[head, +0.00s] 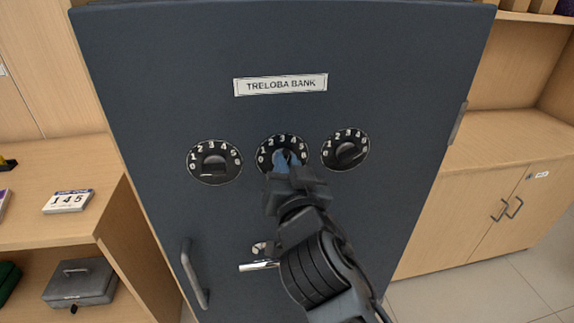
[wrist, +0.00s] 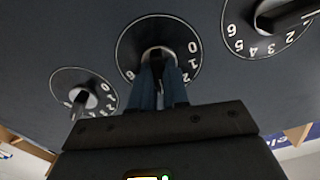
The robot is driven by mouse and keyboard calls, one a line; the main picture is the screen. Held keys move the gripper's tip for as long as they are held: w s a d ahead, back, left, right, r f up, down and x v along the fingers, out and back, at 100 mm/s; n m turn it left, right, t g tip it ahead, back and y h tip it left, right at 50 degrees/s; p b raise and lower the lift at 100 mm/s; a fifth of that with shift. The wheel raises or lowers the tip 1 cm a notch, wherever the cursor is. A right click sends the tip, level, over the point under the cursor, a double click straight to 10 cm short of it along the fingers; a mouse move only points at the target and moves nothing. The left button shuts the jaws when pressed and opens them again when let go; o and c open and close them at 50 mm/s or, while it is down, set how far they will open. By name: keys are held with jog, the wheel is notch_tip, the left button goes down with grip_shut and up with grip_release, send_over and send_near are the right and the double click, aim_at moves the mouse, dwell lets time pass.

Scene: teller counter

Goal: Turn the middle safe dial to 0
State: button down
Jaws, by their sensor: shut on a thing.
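The middle safe dial (head: 283,142) is a round black dial with white numbers, set in the dark blue safe door between two similar dials. My gripper (head: 287,163) is in front of it, with its blue fingers shut on the dial's knob. The fingers cover most of the knob and the lower part of the dial face. In the wrist view, the middle dial (wrist: 135,35) is upside down with the fingers (wrist: 160,92) closed around the knob at its centre. A 0 and a 1 show at its right side. I cannot tell which number the knob points to.
The left dial (head: 215,150) and right dial (head: 345,136) sit close on either side. A door handle (head: 192,275) and a silver lever (head: 258,266) are below.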

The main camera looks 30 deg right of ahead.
jog(key=shift+a+f+n+p, duration=0.15)
jog(key=shift+n+p, duration=1.2)
jog(key=shift+n, duration=2.15)
jog(key=shift+a+n+p, duration=0.1)
jog(key=shift+n+p, duration=1.2)
jog(key=shift+n, duration=2.2)
jog(key=shift+a+f+n+p, duration=0.15)
jog(key=shift+n+p, duration=1.2)
jog(key=shift+n, duration=2.15)
jog(key=c, duration=1.1)
grip_release()
jog(key=shift+w, duration=0.1)
jog(key=shift+b+v, duration=0.9)
jog(key=shift+v, duration=3)
